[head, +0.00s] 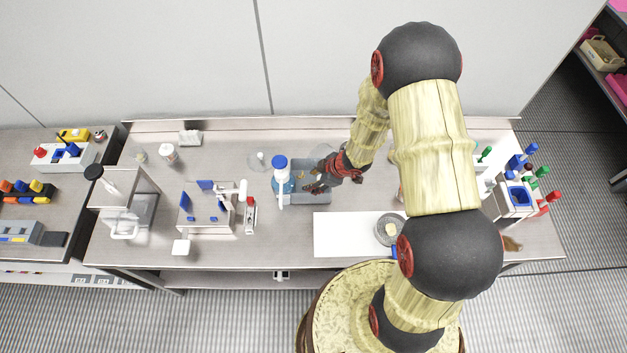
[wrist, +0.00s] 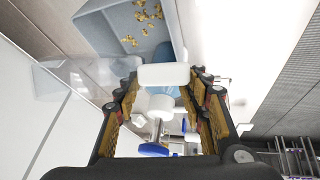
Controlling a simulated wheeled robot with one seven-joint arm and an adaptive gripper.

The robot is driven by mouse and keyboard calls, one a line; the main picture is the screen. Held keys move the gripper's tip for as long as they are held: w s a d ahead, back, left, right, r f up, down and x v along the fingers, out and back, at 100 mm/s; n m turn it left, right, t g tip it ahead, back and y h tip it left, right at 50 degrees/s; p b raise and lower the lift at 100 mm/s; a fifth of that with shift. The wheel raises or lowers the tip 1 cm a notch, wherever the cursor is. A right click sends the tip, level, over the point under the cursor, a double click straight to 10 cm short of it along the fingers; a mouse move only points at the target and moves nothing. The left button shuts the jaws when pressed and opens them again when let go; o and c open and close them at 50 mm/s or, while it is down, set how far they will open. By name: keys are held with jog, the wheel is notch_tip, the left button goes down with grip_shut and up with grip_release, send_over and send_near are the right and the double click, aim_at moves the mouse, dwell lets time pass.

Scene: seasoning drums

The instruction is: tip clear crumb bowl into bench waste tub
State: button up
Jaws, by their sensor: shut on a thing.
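My gripper (head: 316,183) is over the grey-blue waste tub (head: 322,200), near its right side. Its two fingers also show in the wrist view (wrist: 163,88), shut on the clear bowl (wrist: 62,78). The bowl is see-through and faint; it shows left of the fingers, and its exact tilt and where the fingers grip it are hard to make out. In the head view the bowl (head: 324,151) is a pale outline by the gripper. In the wrist view, yellow-brown crumbs lie spread on the floor of the tub (wrist: 98,6).
A wash bottle with a blue cap (head: 280,163) stands at the tub's left side, close to my gripper. A white mat (head: 340,235) with a round grey dish (head: 390,229) lies in front. A rack with blue parts (head: 207,210) stands left. Coloured-handled items (head: 520,190) crowd the right end.

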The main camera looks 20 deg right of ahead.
jog(key=r+t+y+b, duration=0.1)
jog(key=y, duration=0.1)
jog(key=r+m+t+y+b, duration=0.1)
jog(key=y, duration=0.2)
jog(key=r+t+y+b, duration=0.1)
jog(key=y, duration=0.1)
jog(key=shift+d+r+t+y, duration=0.25)
jog(key=shift+r+t+y, duration=0.05)
jog(key=shift+r, duration=0.05)
